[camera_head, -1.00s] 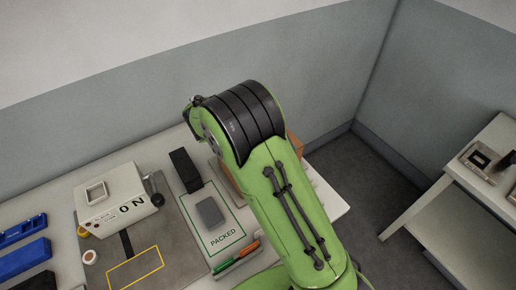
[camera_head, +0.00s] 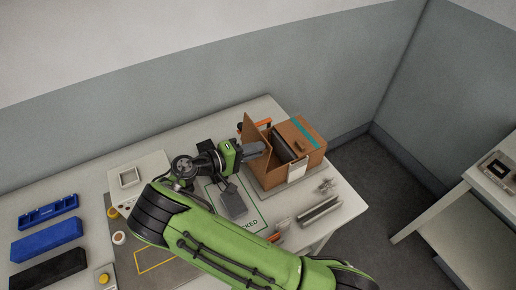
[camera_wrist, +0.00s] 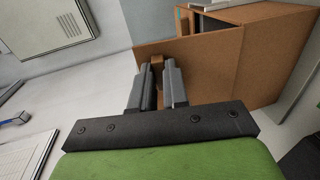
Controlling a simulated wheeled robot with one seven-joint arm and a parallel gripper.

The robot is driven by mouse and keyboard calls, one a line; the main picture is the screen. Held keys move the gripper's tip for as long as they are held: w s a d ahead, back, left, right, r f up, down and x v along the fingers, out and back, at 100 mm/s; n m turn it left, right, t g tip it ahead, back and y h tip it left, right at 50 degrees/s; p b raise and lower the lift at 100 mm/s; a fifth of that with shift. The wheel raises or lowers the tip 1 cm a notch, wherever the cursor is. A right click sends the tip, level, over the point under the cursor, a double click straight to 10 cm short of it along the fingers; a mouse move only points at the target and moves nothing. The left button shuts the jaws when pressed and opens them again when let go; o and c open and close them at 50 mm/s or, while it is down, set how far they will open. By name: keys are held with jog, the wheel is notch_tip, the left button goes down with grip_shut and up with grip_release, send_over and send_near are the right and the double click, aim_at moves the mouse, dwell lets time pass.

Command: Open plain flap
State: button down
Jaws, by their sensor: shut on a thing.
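A brown cardboard box (camera_head: 312,157) stands at the right end of the bench in the head view. Its plain flap (camera_head: 253,138) stands raised on the left side, and a dark opening shows behind it. The other part of the top carries a teal stripe (camera_head: 304,133). My gripper (camera_head: 263,149) reaches the plain flap from the left. In the wrist view, the fingers of my gripper (camera_wrist: 158,72) are shut on a small brown tab (camera_wrist: 156,63) on the plain flap (camera_wrist: 225,66). Part of the tab is hidden between the fingers.
A grey block (camera_head: 233,204) lies on the marked mat left of the box. Grey metal pieces (camera_head: 320,209) lie in front of the box. Blue bins (camera_head: 47,241) stand at the far left. A wall runs behind the bench, and a second table (camera_head: 462,215) stands at the right.

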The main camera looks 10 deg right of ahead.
jog(key=shift+s+a+f+b, duration=0.15)
jog(key=shift+s+a+f, duration=0.15)
jog(key=shift+a, duration=0.3)
jog(key=shift+s+a+f+b, duration=0.2)
jog(key=shift+a+f, duration=0.15)
jog(key=shift+a, duration=0.25)
jog(key=c, duration=1.1)
grip_release()
jog(key=shift+w+d, duration=0.1)
jog(key=shift+d, duration=0.05)
jog(key=shift+r, duration=0.2)
jog(key=v, duration=1.5)
jog(key=shift+a, duration=0.4)
jog(key=shift+d+r, duration=0.1)
